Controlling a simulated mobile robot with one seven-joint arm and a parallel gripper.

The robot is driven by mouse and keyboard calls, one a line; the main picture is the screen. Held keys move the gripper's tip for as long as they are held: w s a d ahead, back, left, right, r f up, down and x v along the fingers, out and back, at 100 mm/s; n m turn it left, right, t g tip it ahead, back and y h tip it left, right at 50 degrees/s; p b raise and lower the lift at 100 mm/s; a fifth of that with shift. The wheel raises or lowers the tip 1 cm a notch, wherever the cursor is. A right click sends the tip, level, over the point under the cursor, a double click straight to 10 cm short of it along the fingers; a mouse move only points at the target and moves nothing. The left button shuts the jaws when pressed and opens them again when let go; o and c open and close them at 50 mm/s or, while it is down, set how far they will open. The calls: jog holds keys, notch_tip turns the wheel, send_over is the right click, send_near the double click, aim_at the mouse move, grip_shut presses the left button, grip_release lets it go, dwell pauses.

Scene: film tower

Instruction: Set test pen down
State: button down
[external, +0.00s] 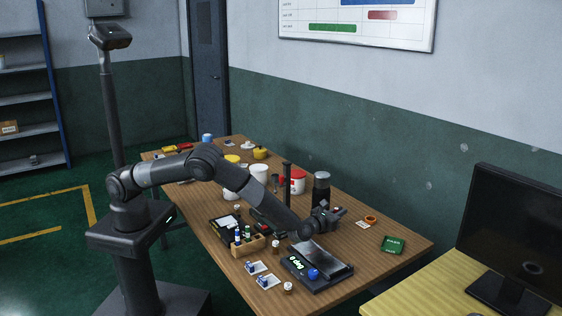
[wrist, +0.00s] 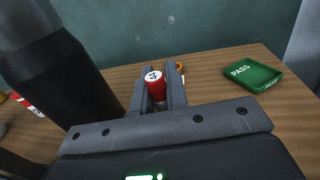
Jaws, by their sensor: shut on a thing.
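My gripper (external: 330,214) is over the right part of the wooden table, near the tilted dark plate of a black device. In the wrist view its two grey fingers (wrist: 160,84) are shut on a short red cylinder with a pale marked end, which I take as the test pen (wrist: 157,88). The pen's lower end is hidden between the fingers. I cannot tell whether it touches the table. In the external view the pen cannot be made out clearly at the gripper.
A black cylinder (external: 321,186) stands close beside my gripper. A green PASS tray (external: 393,244) and orange ring (external: 370,219) lie to the right. The black device (external: 318,270) with a green display and blue knob is in front. A wooden rack (external: 248,246) holds small bottles.

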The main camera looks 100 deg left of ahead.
jog(key=shift+w+a+f, duration=0.1)
jog(key=shift+a+f, duration=0.1)
jog(key=shift+f, duration=0.6)
jog(key=shift+w+a+f, duration=0.1)
jog(key=shift+a+f, duration=0.05)
jog(key=shift+f, duration=0.65)
jog(key=shift+a+f, duration=0.2)
jog(key=shift+f, duration=0.6)
jog(key=shift+f, duration=0.1)
jog(key=c, duration=1.4)
grip_release()
jog(key=shift+c, duration=0.2)
